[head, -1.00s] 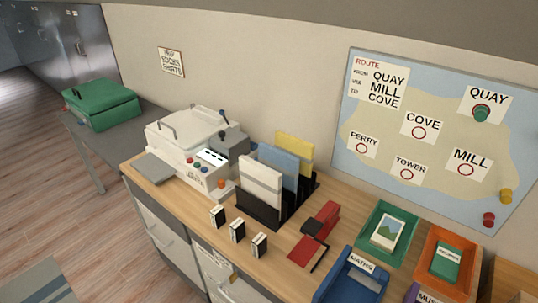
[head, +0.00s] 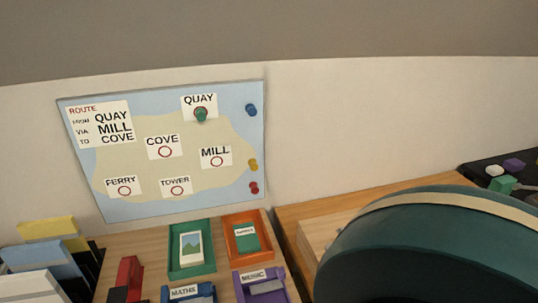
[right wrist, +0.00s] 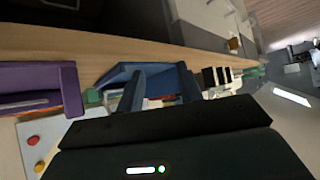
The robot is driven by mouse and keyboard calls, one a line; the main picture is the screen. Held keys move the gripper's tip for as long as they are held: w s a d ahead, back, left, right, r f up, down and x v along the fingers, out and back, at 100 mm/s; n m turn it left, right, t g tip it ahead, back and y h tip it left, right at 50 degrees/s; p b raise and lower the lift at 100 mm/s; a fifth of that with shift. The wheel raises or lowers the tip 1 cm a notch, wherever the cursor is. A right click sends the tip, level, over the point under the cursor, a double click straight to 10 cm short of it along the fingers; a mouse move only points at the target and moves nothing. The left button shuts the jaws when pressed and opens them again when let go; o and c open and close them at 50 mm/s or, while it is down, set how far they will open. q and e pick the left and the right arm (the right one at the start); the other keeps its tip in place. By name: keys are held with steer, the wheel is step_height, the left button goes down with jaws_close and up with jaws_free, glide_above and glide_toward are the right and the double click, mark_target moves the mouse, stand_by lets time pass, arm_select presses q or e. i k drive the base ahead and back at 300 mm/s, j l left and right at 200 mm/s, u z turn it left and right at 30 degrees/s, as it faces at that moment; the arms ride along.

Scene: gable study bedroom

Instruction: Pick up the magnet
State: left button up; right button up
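The map board (head: 230,130) hangs on the wall and bears several round magnets. A green magnet (head: 201,115) sits on the QUAY ring. A blue magnet (head: 251,109), a yellow magnet (head: 253,165) and a red magnet (head: 254,188) sit down the board's right edge. The right wrist view shows a red magnet (right wrist: 33,141) and a yellow magnet (right wrist: 39,166) at lower left. My right gripper (right wrist: 160,78) shows there with its fingers apart and nothing seen held between them, in front of the blue tray (right wrist: 122,72). My left gripper is not in view.
A green tray (head: 205,272), an orange tray (head: 262,253), the MATHS tray (head: 206,293) and a purple MUSIC tray (head: 276,277) stand on the desk below the board. A large dark teal rounded shape (head: 430,250) blocks the lower right of the head view.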

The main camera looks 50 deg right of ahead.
mark_target(251, 163)
steer(key=z, duration=1.45)
steer(key=k+u, duration=0.15)
steer(key=u, duration=0.35)
steer(key=k+u, duration=0.2)
steer(key=u, duration=0.3)
